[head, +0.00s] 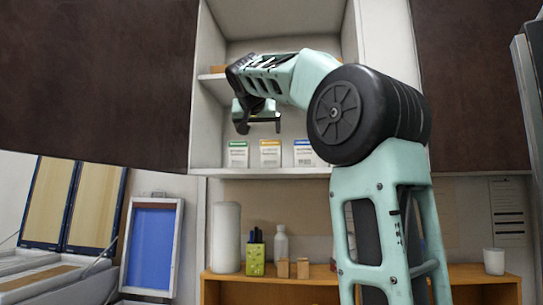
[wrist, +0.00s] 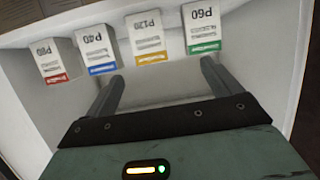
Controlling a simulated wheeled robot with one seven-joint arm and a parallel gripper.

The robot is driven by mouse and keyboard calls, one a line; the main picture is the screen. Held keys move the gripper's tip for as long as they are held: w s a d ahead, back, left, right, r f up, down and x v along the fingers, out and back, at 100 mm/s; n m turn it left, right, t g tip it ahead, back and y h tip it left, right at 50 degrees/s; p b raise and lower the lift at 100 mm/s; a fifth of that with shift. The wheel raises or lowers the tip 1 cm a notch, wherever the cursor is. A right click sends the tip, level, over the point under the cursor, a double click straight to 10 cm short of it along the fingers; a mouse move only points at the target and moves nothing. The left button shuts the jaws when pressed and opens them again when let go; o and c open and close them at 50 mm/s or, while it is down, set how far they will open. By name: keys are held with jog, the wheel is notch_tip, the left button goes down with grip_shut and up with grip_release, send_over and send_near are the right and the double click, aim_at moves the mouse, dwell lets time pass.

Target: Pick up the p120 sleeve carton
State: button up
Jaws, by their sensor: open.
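The P120 sleeve carton (head: 270,154) is white with a yellow-orange band and stands on the lower cabinet shelf, between a green-banded and a blue-banded carton. In the wrist view the P120 carton (wrist: 149,38) shows its label, just beyond and between the two finger directions. My gripper (head: 260,123) is open and empty, pointing down above the cartons in the head view. In the wrist view my gripper (wrist: 160,82) has its fingers spread wide, with nothing between them but pale surface.
The P60 carton (wrist: 201,28) with a green band stands beside it. The P40 carton (wrist: 96,49) has a blue band and the P80 carton (wrist: 49,60) a red one. An upper shelf (head: 213,85) and cabinet side walls bound the space.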

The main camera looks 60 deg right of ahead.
aim_at(271, 142)
jog(key=shift+m+g+h, duration=0.3)
jog(key=shift+m+h, duration=0.1)
jog(key=p+x, duration=0.2)
jog(key=x, duration=0.2)
jog(key=s+d+r+p+x, duration=0.1)
jog(key=p+x, duration=0.1)
jog(key=x, duration=0.2)
jog(key=r+p+x, duration=0.1)
jog(key=p+x, duration=0.1)
jog(key=x, duration=0.2)
jog(key=shift+s+d, duration=0.2)
jog(key=shift+s, duration=0.05)
jog(key=shift+w+d+r+p, duration=0.15)
jog(key=shift+w+d+p, duration=0.1)
jog(key=shift+d+p, duration=0.2)
jog(key=w+d+p, duration=0.2)
jog(key=d+p, duration=0.1)
jog(key=shift+d, duration=0.1)
jog(key=shift+w+d+f+p, duration=0.2)
jog(key=shift+d+f+p, duration=0.1)
jog(key=shift+f+p, duration=0.05)
jog(key=c, duration=1.2)
